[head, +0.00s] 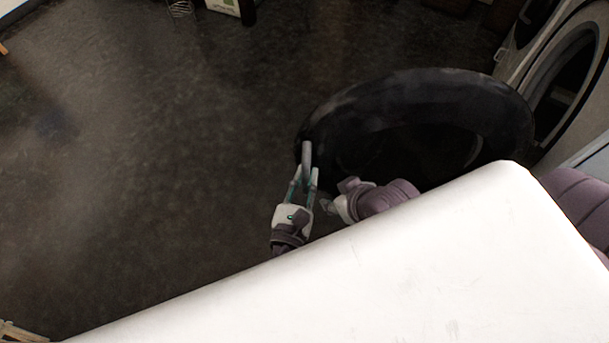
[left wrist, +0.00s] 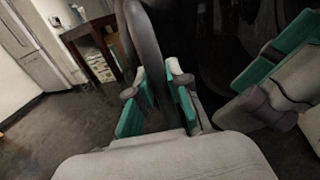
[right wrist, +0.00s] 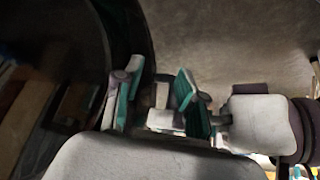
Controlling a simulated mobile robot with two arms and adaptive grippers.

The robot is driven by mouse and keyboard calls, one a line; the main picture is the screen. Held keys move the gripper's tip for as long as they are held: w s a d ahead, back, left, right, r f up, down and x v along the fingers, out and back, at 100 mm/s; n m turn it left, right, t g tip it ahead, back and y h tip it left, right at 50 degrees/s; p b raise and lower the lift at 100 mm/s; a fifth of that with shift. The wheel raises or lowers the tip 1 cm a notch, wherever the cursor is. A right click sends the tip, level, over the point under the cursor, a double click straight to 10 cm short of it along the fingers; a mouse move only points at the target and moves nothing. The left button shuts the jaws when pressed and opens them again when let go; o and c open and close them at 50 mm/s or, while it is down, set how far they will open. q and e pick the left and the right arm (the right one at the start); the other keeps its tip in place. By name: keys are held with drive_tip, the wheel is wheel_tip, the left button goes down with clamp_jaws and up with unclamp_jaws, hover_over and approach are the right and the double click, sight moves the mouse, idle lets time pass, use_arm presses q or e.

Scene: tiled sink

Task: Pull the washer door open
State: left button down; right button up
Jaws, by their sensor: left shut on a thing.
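The washer door (head: 430,88) is a large dark round door, swung out from the pale washer (head: 575,120) at the right of the head view. A grey curved handle (head: 307,150) is on its left edge. My left gripper (head: 306,172) is shut on this handle; in the left wrist view the fingers (left wrist: 155,90) close around the grey bar. My right gripper (head: 333,200) is just right of the left one, near the door. In the right wrist view its fingers (right wrist: 157,90) are apart beside the dark door rim, with nothing clearly between them. The white surface hides part of the door.
A white flat surface (head: 380,270) fills the lower part of the head view. The dark floor (head: 150,130) left of the door is clear. A dark table (left wrist: 90,40) stands beyond in the left wrist view.

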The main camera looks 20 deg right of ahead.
use_arm(q)
drive_tip(key=c, duration=1.1)
unclamp_jaws()
drive_tip(key=shift+s+a, duration=0.1)
drive_tip(key=shift+s, duration=0.05)
drive_tip(key=v, duration=1.1)
drive_tip(key=shift+s+a, duration=0.25)
drive_tip(key=shift+a, duration=0.05)
